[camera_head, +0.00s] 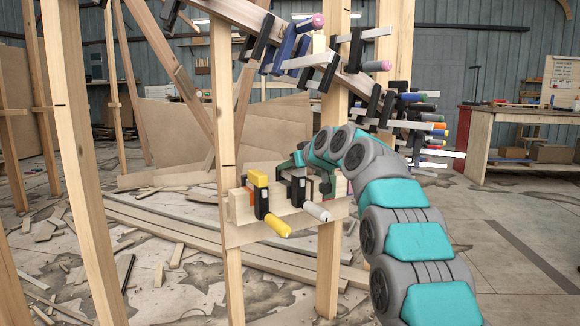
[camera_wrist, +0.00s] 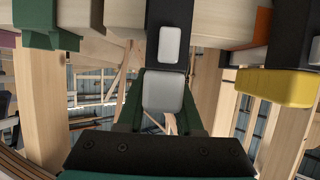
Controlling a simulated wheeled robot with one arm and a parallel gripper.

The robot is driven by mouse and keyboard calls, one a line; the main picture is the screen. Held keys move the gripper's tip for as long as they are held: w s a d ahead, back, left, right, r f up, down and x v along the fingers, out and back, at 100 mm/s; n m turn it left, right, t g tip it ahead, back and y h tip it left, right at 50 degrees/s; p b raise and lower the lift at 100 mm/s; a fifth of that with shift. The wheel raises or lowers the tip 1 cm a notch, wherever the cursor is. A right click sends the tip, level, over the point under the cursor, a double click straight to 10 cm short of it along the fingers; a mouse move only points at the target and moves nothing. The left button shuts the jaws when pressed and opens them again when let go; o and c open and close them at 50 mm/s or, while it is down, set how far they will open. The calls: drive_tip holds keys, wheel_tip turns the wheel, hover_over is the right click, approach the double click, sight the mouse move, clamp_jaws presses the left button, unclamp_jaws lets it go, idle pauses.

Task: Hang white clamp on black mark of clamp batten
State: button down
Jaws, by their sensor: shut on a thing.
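The white clamp (camera_head: 318,211) has a black body and a pale handle that points toward the camera in the head view. It is at the short wooden clamp batten (camera_head: 240,208), just right of a yellow clamp (camera_head: 277,226). My gripper (camera_head: 303,168) is at the white clamp from behind and is partly hidden by it. In the wrist view my green fingers close on a pale grey-white part of the white clamp (camera_wrist: 163,91), below its black bar. I cannot tell whether the clamp touches the batten. I cannot make out a black mark on the batten.
The yellow clamp (camera_wrist: 275,86) is close on the right in the wrist view. A sloping wooden beam (camera_head: 355,80) with many clamps runs above my gripper. Upright posts (camera_head: 228,130) stand around the batten. A red-sided workbench (camera_head: 478,145) stands at the right. Wood scraps litter the floor.

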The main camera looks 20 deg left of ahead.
drive_tip(key=shift+f, duration=0.35)
drive_tip(key=shift+c, duration=2.4)
unclamp_jaws()
drive_tip(key=shift+f, duration=0.1)
drive_tip(key=v, duration=0.6)
drive_tip(key=shift+v, duration=0.9)
